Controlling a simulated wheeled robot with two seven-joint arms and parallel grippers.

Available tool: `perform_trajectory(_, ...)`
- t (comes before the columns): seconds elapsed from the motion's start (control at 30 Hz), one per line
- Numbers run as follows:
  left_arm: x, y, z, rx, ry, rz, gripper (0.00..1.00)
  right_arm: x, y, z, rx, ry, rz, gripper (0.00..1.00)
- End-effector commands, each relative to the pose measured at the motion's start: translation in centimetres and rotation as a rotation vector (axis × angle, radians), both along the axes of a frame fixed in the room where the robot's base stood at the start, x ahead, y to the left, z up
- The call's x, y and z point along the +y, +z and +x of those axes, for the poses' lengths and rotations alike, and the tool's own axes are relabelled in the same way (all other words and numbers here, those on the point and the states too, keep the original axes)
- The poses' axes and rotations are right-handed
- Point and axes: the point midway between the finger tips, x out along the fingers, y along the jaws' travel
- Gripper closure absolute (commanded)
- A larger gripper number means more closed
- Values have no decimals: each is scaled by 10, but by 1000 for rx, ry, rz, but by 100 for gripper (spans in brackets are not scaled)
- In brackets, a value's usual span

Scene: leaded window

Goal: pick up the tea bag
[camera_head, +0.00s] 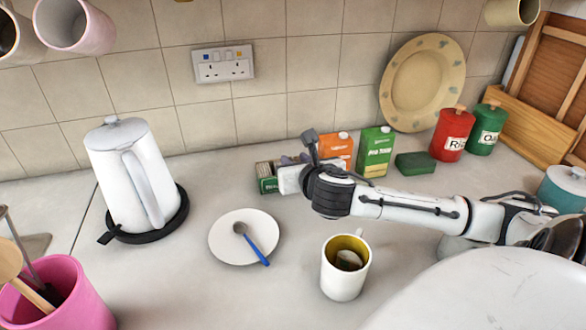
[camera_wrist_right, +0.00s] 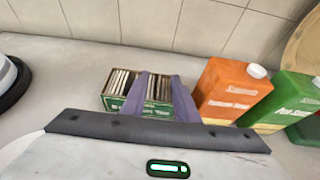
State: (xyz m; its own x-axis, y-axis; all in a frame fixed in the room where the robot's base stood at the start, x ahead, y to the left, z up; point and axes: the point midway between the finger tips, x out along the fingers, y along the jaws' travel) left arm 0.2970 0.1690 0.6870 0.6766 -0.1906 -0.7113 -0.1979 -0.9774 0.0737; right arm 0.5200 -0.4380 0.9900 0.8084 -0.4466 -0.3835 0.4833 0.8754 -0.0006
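A small green box (camera_head: 267,184) of tea bags stands against the back of the counter; it also shows in the right wrist view (camera_wrist_right: 117,104). Upright, pale-edged tea bags (camera_wrist_right: 122,81) are packed in a row inside it. My right gripper (camera_head: 283,162) is at the box. In the wrist view its two grey-purple fingers (camera_wrist_right: 160,80) reach over the box with a gap between their tips, and tea bags show in that gap. I cannot tell whether the fingertips touch a bag. The fingers hide part of the box. My left gripper is not in view.
Orange (camera_wrist_right: 232,90) and green (camera_wrist_right: 285,98) cartons stand right of the box. A white plate (camera_head: 225,248) with a blue-handled spoon and a white mug (camera_head: 343,283) with something pale inside are in front. A white kettle (camera_head: 120,165) stands left.

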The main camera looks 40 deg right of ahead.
Motion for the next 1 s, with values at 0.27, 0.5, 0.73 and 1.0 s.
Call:
perform_trajectory(0.27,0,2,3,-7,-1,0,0,0,0,0,0,1,0,84)
perform_trajectory(0.5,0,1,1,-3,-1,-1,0,0,0,0,0,1,0,100)
perform_trajectory(0.73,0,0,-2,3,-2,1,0,0,0,0,0,1,0,100)
perform_trajectory(1.0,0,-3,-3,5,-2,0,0,0,22,1,-6,2,-3,100)
